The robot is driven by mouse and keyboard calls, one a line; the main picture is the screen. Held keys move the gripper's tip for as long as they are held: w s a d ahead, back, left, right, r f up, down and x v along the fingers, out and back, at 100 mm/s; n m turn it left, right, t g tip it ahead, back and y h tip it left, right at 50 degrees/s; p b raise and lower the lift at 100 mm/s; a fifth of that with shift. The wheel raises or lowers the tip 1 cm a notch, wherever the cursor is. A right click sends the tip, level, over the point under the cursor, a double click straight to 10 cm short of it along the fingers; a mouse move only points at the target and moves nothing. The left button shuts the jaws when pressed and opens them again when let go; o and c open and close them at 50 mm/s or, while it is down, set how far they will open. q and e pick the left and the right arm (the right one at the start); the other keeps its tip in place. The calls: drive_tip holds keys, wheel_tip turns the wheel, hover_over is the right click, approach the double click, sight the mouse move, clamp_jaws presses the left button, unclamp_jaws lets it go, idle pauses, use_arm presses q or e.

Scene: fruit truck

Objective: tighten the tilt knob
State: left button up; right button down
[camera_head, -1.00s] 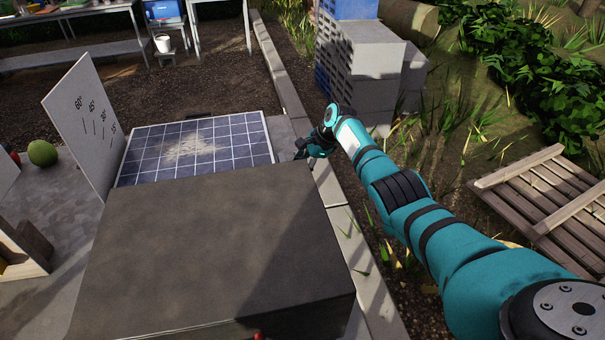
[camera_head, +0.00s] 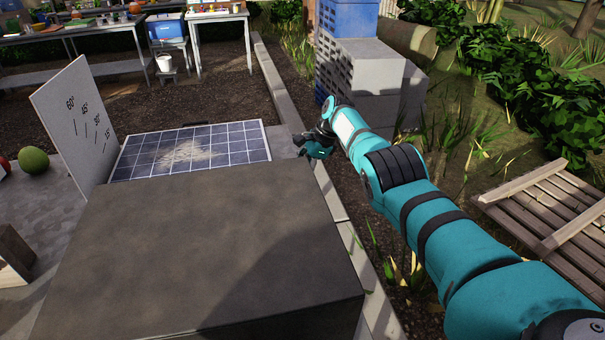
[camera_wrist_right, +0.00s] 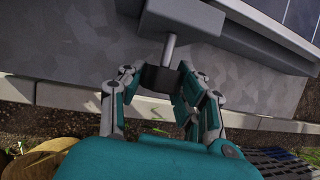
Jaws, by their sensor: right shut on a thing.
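The tilt knob (camera_wrist_right: 160,78) is a dark block on a grey shaft (camera_wrist_right: 170,50) in the right wrist view. My right gripper (camera_wrist_right: 162,84) is shut on the knob, with a finger on each side. In the head view my right gripper (camera_head: 312,147) is at the right edge of the solar panel (camera_head: 190,150), and the knob cannot be made out there. The panel is blue with a pale dusty patch. A white angle board (camera_head: 75,120) marked 60°, 45°, 30° and 15° stands upright at the panel's left. My left gripper is not in view.
A large dark box top (camera_head: 200,250) fills the front, before the panel. Grey blocks and a blue crate (camera_head: 365,80) stand behind my right arm. A wooden pallet (camera_head: 550,215) lies at right. A green melon (camera_head: 34,160) sits at far left.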

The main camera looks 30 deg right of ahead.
drive_tip(key=c, duration=0.9)
unclamp_jaws()
drive_tip(key=shift+d+r, duration=0.25)
drive_tip(key=shift+r, duration=0.25)
drive_tip(key=v, duration=1)
drive_tip(key=shift+s+d+r, duration=0.1)
drive_tip(key=shift+s+r, duration=0.1)
drive_tip(key=shift+r, duration=0.15)
